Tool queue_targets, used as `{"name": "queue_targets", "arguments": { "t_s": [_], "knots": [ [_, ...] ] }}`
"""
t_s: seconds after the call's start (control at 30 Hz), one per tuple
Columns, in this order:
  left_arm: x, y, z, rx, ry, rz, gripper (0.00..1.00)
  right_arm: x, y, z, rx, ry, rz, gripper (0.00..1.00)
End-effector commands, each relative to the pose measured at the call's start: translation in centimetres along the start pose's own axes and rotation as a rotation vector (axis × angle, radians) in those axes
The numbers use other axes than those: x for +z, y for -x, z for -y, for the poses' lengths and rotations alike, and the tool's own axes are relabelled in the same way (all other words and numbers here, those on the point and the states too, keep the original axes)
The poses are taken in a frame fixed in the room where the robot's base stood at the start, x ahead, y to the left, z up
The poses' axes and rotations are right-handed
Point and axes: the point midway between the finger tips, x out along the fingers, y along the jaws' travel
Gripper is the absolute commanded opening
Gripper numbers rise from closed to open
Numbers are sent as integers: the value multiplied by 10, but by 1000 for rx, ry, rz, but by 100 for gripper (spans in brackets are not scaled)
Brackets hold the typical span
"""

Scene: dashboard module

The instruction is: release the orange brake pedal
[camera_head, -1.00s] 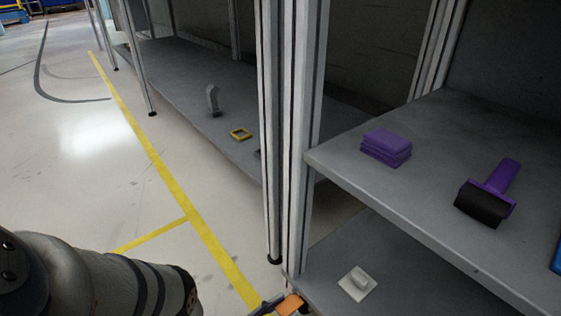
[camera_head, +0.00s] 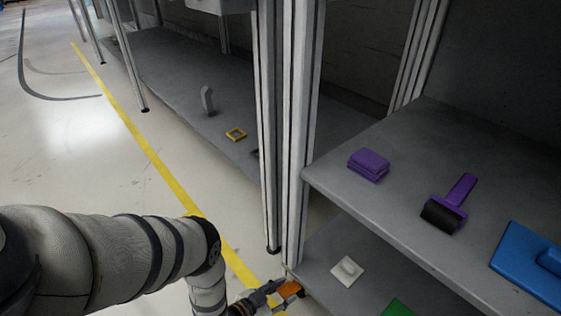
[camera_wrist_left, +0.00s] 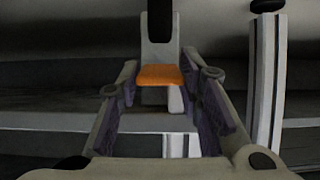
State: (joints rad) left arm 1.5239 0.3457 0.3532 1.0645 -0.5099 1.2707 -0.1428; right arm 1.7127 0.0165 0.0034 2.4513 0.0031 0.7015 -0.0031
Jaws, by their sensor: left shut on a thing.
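The orange brake pedal (camera_head: 289,288) shows at the front left corner of the lower shelf, at the end of my left gripper (camera_head: 274,296). In the left wrist view the orange pedal (camera_wrist_left: 161,75) lies across the gap between the fingertips of my left gripper (camera_wrist_left: 166,88), which is shut on it. A light grey upright part (camera_wrist_left: 160,35) rises behind the pedal, with a dark piece above it. The exact finger contact is hard to make out. My right gripper is not in view.
A silver post (camera_head: 292,140) stands close beside the left gripper. The lower shelf holds a white block (camera_head: 347,270) and a green piece (camera_head: 397,308). The upper shelf holds purple blocks (camera_head: 368,165), a purple roller-like tool (camera_head: 452,203) and a blue piece (camera_head: 530,262). Open floor lies left.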

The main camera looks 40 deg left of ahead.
Motion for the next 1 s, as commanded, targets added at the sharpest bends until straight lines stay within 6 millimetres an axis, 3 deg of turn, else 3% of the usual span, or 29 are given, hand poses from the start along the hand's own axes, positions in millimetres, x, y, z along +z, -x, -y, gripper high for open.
{"name": "queue_targets", "arguments": {
  "t_s": [0.37, 0.4, 0.47, 0.8, 0.87, 1.0],
  "knots": [
    [0, 0, 0, -1, 0, 4, 5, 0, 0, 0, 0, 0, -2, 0],
    [0, 0, 0, -1, 0, 4, 42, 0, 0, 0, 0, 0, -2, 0],
    [0, 0, 0, -1, 0, 4, 53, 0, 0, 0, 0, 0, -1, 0],
    [1, 4, 0, 0, 0, 5, 53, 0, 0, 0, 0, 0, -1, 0],
    [1, 13, 0, 1, 1, 7, 53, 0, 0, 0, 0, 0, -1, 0],
    [1, 50, 0, -1, 2, 9, 53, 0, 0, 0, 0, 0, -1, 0]
  ]
}}
